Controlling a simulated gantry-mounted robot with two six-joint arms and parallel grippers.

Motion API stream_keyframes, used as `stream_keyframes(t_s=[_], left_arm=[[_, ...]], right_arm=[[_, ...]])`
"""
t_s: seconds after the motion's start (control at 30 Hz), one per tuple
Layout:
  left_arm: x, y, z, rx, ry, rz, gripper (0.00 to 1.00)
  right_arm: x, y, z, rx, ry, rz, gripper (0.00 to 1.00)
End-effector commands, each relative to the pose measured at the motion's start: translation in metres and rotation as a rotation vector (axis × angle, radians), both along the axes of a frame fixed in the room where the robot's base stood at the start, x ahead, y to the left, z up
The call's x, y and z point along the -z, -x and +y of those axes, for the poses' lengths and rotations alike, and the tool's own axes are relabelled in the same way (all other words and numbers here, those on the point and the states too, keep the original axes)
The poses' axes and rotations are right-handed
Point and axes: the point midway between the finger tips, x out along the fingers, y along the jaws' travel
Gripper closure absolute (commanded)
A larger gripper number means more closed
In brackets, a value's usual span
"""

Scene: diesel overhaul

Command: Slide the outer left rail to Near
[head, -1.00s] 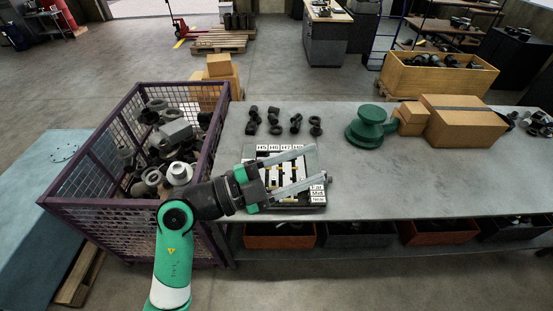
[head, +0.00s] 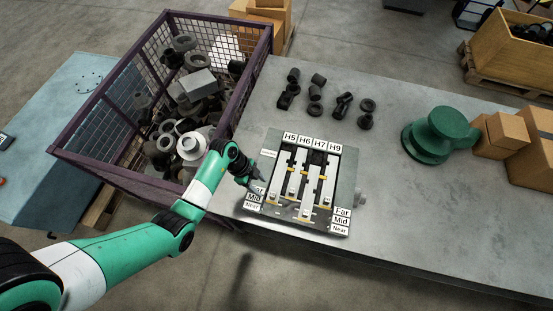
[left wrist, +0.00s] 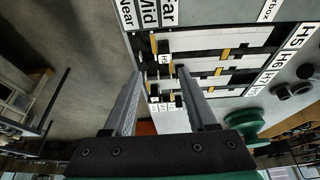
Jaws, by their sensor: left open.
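The rail box (head: 347,185) lies on the grey bench, with white rails under labels H5, H6, H7 and H9. The outer left rail (head: 280,172), under H5, is a white bar; its near end is close to my gripper. Far, Mid and Near labels stand at both near corners. My left gripper (head: 260,187) is over the box's left edge, beside the labels there, partly hiding the Far one. In the left wrist view, the jaws (left wrist: 160,72) are apart and empty, pointing at the rail ends; the outer left rail (left wrist: 205,38) is uppermost. My right gripper is not in view.
A purple mesh crate (head: 262,45) full of metal parts stands left of the bench. Several dark fittings (head: 315,108) lie behind the box. A green flanged part (head: 440,135) and cardboard boxes (head: 505,130) are at right.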

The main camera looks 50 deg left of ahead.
Motion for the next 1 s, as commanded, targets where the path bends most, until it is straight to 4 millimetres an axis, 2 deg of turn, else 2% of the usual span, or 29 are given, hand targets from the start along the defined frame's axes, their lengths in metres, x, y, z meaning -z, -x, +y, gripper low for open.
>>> stream_keyframes(t_s=[0.13,0.27,0.5,0.7,1.0], left_arm=[[0.001,-0.003,0.001,-0.001,-0.002,-0.006,0.43],[0.017,-0.006,-0.004,-0.001,-0.001,-0.005,0.43],[0.069,-0.017,-0.022,0.001,-0.001,-0.005,0.43],[0.099,-0.024,-0.033,0.000,-0.001,-0.007,0.43],[0.105,-0.027,-0.036,-0.001,-0.002,-0.008,0.43]], right_arm=[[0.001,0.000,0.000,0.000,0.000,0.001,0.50],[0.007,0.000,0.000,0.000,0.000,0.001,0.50],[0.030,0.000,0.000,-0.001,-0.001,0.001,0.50],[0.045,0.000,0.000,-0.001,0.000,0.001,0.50],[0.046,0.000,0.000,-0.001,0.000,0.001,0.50]])
